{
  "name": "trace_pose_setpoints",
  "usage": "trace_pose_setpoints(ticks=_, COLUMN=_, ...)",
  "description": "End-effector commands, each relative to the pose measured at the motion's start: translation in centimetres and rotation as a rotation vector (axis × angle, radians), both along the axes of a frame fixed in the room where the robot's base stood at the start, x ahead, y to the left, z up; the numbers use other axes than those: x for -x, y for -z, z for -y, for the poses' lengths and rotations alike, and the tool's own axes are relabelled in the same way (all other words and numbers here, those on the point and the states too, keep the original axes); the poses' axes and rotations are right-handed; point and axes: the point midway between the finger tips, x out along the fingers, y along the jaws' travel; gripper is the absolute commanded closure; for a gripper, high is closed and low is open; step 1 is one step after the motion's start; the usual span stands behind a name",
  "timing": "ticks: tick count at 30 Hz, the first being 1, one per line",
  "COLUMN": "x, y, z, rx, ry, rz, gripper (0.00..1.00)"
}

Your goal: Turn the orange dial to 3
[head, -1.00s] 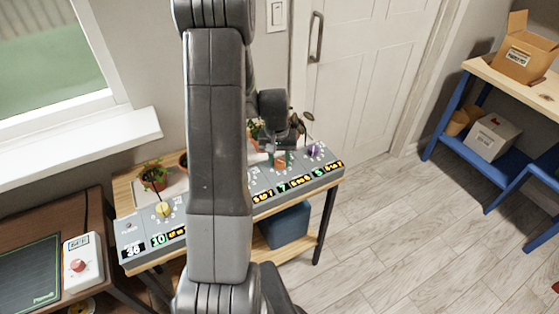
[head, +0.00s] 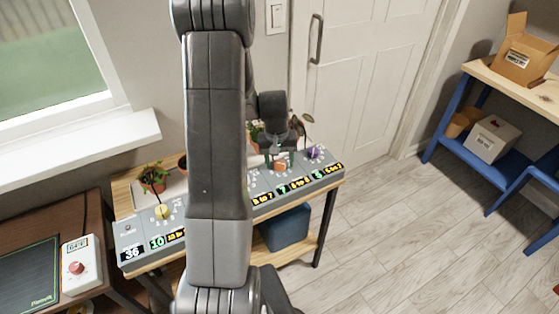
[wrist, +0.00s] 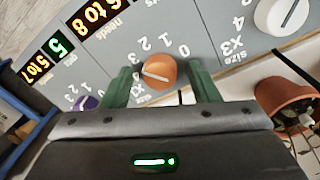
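The orange dial (wrist: 160,71) sits on the grey sloping panel (wrist: 215,25), with a white line across its top. The line's left end lies to the left, near the printed 3, but I cannot tell the exact setting. Green fingers of my gripper (wrist: 158,67) stand apart on either side of the dial, with gaps visible between them and it. In the head view my gripper (head: 281,155) hangs over the orange dial (head: 280,165) toward the panel's right part.
A purple dial (wrist: 86,102) is beside the left finger; a white dial (wrist: 283,14) is at upper right. A potted plant (wrist: 285,97) stands close on the right. A yellow dial (head: 163,211) is at the panel's left. Open floor (head: 400,240) lies right of the table.

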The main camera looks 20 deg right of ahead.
Motion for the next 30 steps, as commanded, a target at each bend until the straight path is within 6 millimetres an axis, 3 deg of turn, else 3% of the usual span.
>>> trace_pose_setpoints(ticks=7, x=0.0, y=-0.3, z=0.0, rx=0.000, ry=0.000, rz=0.000, gripper=0.45)
trace_pose_setpoints(ticks=11, x=-0.1, y=-1.7, z=-0.1, rx=0.001, ry=0.000, rz=0.003, gripper=0.45)
trace_pose_setpoints(ticks=24, x=-0.3, y=-11.0, z=-0.7, rx=0.001, ry=0.000, rz=0.003, gripper=0.45)
trace_pose_setpoints(ticks=30, x=-0.3, y=-13.3, z=-0.8, rx=0.000, ry=0.000, rz=0.001, gripper=0.45)
